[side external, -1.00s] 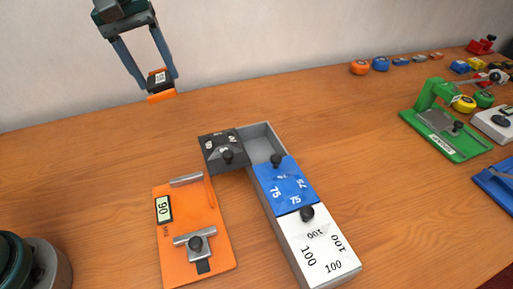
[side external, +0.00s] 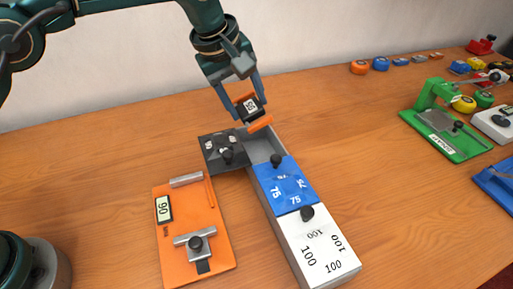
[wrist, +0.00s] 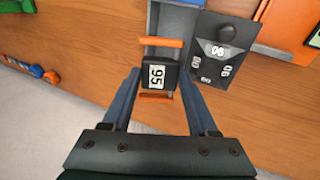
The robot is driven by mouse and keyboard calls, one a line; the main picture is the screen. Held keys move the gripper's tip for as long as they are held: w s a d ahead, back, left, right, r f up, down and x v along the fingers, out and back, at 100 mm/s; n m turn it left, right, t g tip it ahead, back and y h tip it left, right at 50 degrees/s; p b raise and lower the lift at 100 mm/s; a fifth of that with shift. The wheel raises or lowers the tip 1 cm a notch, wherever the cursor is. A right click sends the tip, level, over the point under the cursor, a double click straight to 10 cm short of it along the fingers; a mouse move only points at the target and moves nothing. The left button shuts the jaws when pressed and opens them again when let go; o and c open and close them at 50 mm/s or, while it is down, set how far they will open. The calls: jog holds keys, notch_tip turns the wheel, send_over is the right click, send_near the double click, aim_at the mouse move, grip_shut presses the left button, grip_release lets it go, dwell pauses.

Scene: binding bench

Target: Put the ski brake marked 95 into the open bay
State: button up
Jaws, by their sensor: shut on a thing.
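The ski brake marked 95 (side external: 251,107) is a black block with a white label and orange arms. My gripper (wrist: 158,78) is shut on it, a finger on each side, and the label reads 95 in the wrist view (wrist: 156,75). The open bay (side external: 262,150) is the uncovered far end of a long grey box. The brake is held tilted in the side view, above the bay's far end. A dark lid (side external: 224,153) with a black knob is swung out left of the bay; in the wrist view (wrist: 219,52) it is marked 90.
The same box has a blue lid marked 75 (side external: 285,188) and a white lid marked 100 (side external: 320,250), both with black knobs. A green jig (side external: 440,125) stands far right. Wood is clear between.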

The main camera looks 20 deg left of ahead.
jog(key=shift+t+h, duration=0.3)
jog(key=shift+s+d+f, duration=0.15)
jog(key=shift+d+f, duration=0.15)
jog(key=shift+f, duration=0.5)
jog(key=shift+s+d+f, duration=0.2)
jog(key=shift+d+f, duration=0.15)
jog(key=shift+f, duration=0.4)
jog(key=shift+s+d+f, duration=0.15)
jog(key=shift+d+f, duration=0.15)
jog(key=shift+f, duration=0.5)
jog(key=o, duration=1.3)
jog(key=shift+c, duration=0.2)
jog(key=shift+f, duration=0.1)
jog(key=shift+c, duration=1.3)
notch_tip(320, 180, up, 12)
jog(key=shift+f, duration=0.15)
